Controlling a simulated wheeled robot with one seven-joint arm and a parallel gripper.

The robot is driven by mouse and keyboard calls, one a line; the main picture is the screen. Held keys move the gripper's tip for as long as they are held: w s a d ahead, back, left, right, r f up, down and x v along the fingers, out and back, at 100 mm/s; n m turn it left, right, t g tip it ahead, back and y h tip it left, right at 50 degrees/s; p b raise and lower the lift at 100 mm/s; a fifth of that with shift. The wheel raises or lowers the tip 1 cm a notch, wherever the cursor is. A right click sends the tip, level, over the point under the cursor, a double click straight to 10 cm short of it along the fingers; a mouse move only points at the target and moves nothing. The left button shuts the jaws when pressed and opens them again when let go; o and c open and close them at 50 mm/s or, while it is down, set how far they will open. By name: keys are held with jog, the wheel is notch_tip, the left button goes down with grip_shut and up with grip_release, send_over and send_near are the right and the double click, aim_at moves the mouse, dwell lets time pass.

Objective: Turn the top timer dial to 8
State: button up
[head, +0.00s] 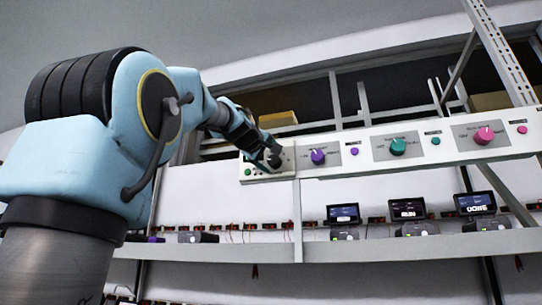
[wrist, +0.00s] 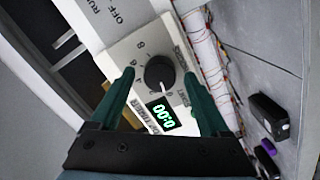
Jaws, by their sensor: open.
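The timer dial (wrist: 159,72) is a round black knob on a pale panel, seen in the wrist view. Its white pointer line points down toward the display, and numbers are printed around it, an 8 among them on the upper left. The green timer display (wrist: 163,115) reads 0:00. My gripper (wrist: 159,75) is open, with one green finger on each side of the dial and gaps between them and the knob. In the head view my gripper (head: 270,157) is at the left end of the rail panel and partly covers the timer there.
Further right on the rail are purple (head: 318,157), teal (head: 397,147) and pink (head: 484,136) knobs. Small screens (head: 408,209) stand on the shelf below. In the wrist view, red wires run along a white edge (wrist: 203,45) right of the panel.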

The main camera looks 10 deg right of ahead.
grip_shut()
dwell(0.7)
